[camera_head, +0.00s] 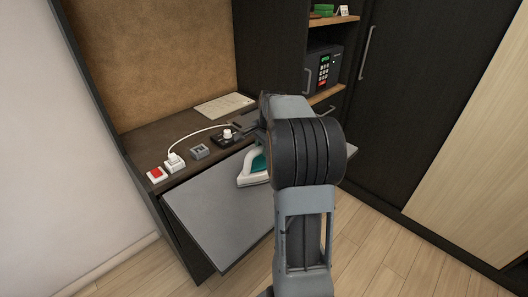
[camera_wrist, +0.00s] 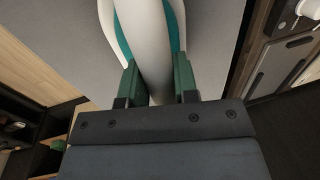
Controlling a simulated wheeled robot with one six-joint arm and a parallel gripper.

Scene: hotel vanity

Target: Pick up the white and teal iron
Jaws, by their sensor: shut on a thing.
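The white and teal iron (camera_head: 252,172) is on or just above the grey fold-out board (camera_head: 208,213), partly hidden behind my arm in the head view. In the wrist view the iron (camera_wrist: 150,45) fills the top middle, with its white handle between the two green fingers. My gripper (camera_wrist: 158,82) is shut on that white handle. In the head view my gripper is hidden behind my arm. I cannot tell whether the iron still touches the board.
A dark counter behind the board holds a red-button switch box (camera_head: 156,174), a white plug (camera_head: 174,160) with a cable, a small grey block (camera_head: 200,151) and a paper sheet (camera_head: 223,105). A safe (camera_head: 323,71) sits on a shelf at the back. Wooden floor lies to the right.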

